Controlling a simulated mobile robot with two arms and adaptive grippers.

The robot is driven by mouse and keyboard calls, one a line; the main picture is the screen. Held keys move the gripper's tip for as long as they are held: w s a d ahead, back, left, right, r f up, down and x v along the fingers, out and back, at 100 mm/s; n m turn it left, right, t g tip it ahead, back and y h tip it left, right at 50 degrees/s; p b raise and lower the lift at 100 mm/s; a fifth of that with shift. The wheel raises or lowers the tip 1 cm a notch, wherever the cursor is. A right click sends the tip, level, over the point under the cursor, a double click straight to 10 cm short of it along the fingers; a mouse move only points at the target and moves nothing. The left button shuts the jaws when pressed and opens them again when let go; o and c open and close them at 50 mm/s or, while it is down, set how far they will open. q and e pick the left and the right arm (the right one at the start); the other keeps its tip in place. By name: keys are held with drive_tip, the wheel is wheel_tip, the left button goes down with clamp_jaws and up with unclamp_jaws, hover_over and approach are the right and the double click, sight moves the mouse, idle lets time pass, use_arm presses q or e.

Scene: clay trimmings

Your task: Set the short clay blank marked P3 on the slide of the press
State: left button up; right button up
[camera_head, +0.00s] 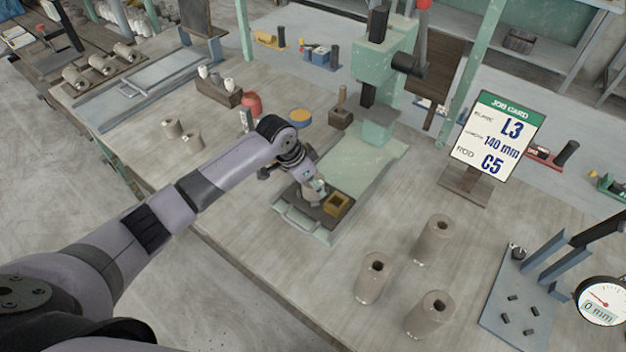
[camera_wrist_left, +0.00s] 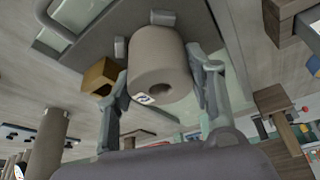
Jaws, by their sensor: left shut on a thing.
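My left gripper (camera_head: 314,194) is over the slide (camera_head: 296,219) of the green press (camera_head: 378,122), at the slide's handle end. In the left wrist view its two fingers (camera_wrist_left: 162,95) are shut on the sides of a short grey-brown clay blank (camera_wrist_left: 158,58) with a hole in its end. A small label shows on the blank, but I cannot read it. In the head view the gripper hides most of the blank. I cannot tell whether it touches the slide. A square brass-coloured block (camera_head: 336,204) sits on the slide beside it. My right gripper is not in view.
Three taller hollow blanks (camera_head: 373,278) stand at right front. A job card (camera_head: 492,135) reads L3, 140 mm, C5. A blue stand with a dial gauge (camera_head: 603,300) is at far right.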

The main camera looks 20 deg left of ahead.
use_arm(q)
drive_tip(key=o, duration=1.5)
drive_tip(key=shift+f, duration=0.1)
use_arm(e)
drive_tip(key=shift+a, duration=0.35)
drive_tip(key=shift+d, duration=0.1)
use_arm(q)
drive_tip(key=shift+r, duration=0.4)
drive_tip(key=b+v, duration=0.1)
drive_tip(key=v, duration=1)
drive_tip(key=shift+s+r+b, duration=0.2)
drive_tip(key=shift+r+b, duration=0.05)
drive_tip(key=shift+b, duration=0.05)
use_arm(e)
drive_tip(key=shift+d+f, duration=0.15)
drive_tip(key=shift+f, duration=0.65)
use_arm(q)
drive_tip(key=shift+a, duration=0.15)
